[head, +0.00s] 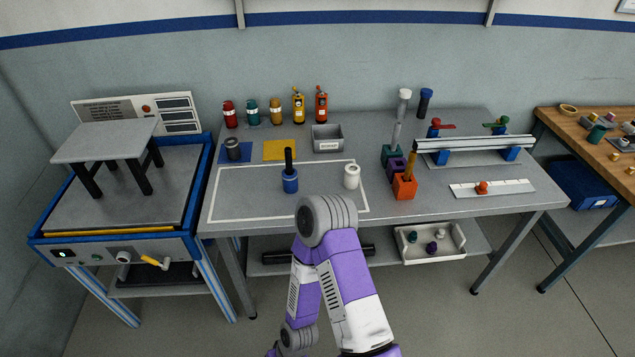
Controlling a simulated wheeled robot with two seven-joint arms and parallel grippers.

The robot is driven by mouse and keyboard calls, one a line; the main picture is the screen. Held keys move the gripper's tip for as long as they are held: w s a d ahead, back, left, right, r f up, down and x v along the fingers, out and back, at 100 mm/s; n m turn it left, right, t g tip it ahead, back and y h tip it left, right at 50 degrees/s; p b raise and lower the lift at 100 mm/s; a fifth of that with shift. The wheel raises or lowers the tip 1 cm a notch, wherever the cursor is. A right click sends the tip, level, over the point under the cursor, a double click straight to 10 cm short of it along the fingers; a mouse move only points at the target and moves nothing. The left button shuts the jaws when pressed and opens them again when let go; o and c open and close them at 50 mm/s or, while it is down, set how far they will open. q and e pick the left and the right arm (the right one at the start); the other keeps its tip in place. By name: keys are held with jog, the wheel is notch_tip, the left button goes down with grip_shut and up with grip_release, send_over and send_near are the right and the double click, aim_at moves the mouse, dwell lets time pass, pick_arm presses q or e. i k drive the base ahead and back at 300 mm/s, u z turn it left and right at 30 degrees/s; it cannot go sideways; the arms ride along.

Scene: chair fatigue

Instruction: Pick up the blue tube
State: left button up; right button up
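A dark blue tube (425,103) with a brighter blue top stands upright at the back of the grey workbench (460,203). A grey tube with a white top (404,101) stands just left of it. A shorter blue cylinder with a black upright handle (290,180) stands nearer the front, inside a white outline. One of my arms, purple and white, rises from the bottom middle to a grey joint at the bench's front edge. Neither gripper can be made out in the head view. Nothing is seen touching the dark blue tube.
Teal, purple and orange blocks (404,187) holding upright rods stand in front of the tubes. A rail fixture (475,144) lies to their right. Several bottles (299,107) line the back left. A white cylinder (351,177) stands near my arm. The outlined area's left side is clear.

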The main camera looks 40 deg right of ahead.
aim_at(291, 187)
jog(key=z, duration=2.3)
jog(key=i, duration=0.45)
jog(key=u, duration=2.25)
